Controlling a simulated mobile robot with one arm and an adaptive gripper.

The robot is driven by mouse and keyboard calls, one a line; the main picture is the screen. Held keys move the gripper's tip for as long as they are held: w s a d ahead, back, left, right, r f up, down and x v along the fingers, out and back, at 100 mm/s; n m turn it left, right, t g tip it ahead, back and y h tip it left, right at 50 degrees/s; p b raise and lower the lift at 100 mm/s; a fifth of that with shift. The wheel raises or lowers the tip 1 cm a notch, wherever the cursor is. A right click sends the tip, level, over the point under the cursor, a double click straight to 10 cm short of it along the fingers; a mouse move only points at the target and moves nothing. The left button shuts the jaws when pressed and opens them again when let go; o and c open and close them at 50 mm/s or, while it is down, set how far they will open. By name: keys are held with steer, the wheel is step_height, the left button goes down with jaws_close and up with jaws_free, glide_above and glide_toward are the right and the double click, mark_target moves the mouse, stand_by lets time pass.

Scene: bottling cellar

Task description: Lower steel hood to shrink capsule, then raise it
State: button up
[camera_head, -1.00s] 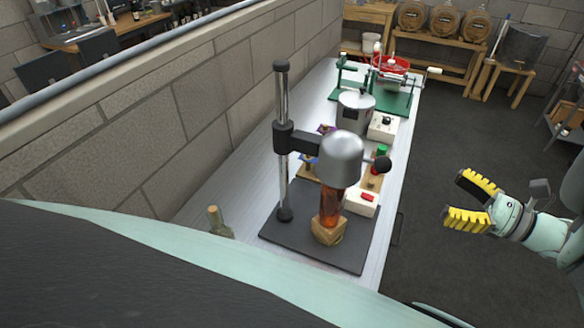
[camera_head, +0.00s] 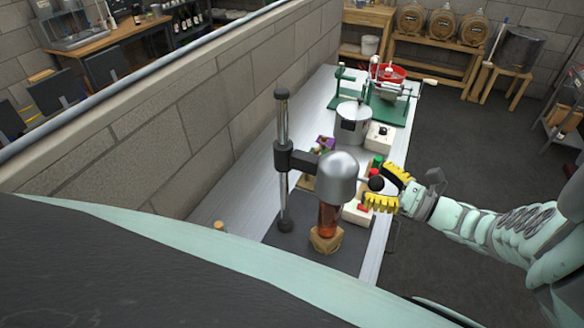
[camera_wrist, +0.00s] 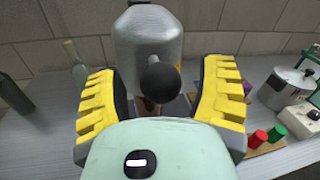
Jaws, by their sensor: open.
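The steel hood (camera_head: 337,172) is a grey metal dome on a black arm, held on an upright post (camera_head: 283,150) over a dark base plate (camera_head: 285,246). Below it an orange-red bottle (camera_head: 327,218) stands in a wooden block (camera_head: 325,240); its top is hidden by the hood. A black ball knob (camera_head: 376,184) sticks out from the hood's right side. My gripper (camera_head: 382,187) has yellow ridged fingers, open, one on each side of the knob. In the wrist view, the knob (camera_wrist: 160,82) sits between the open fingers, with the hood (camera_wrist: 150,40) behind it.
A steel pot (camera_head: 353,124), a white box with a dial (camera_head: 379,136) and a green-framed machine (camera_head: 385,105) stand farther along the bench. A block wall (camera_head: 180,160) runs along the left. Green bottles show in the wrist view (camera_wrist: 15,95).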

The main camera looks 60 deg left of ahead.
steer(key=shift+r, duration=0.1)
jaws_close()
stand_by(0.6)
